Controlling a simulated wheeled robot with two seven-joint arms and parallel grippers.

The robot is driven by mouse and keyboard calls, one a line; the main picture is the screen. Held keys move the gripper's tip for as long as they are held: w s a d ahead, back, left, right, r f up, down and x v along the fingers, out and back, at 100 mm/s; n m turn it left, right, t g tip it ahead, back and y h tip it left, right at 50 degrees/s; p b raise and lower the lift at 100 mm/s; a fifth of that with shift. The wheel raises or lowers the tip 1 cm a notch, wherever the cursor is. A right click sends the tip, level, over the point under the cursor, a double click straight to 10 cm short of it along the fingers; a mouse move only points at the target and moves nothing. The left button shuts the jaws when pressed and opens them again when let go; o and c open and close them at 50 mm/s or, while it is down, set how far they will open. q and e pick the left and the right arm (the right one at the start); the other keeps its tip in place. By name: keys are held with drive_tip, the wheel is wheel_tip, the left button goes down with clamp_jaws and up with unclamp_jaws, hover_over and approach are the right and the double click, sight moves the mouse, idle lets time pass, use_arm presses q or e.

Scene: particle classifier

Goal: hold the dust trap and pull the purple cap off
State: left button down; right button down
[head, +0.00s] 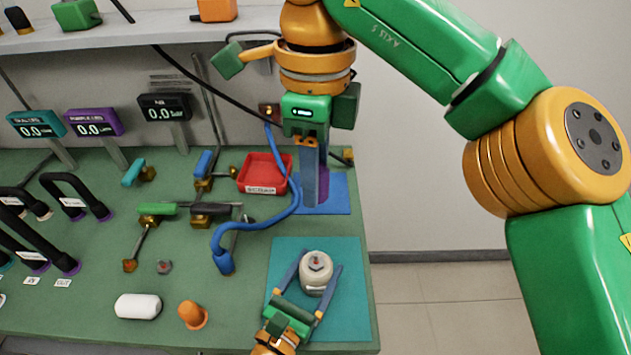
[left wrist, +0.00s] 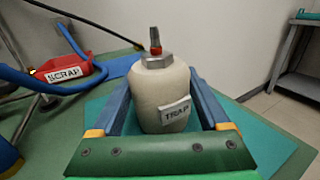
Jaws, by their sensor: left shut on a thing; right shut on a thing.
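The dust trap (head: 315,277) is a cream bottle standing on the teal mat, and a grey nozzle with an orange-red ring shows on its uncapped top. It also shows upright in the left wrist view (left wrist: 160,92), with a TRAP label. My left gripper (head: 314,284) is shut on the trap, one finger on each side. My right gripper (head: 312,200) points down over the blue mat, apart from the trap. It is shut on the purple cap (head: 323,187), which is partly hidden by a finger.
A red SCRAP bin (head: 264,173) stands left of the blue mat (head: 338,195). A blue hose (head: 250,222) curves across the bench left of the trap. A white cylinder (head: 138,307) and an orange plug (head: 192,315) lie at the front. The teal mat (head: 350,320) is otherwise clear.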

use_arm(q)
unclamp_jaws()
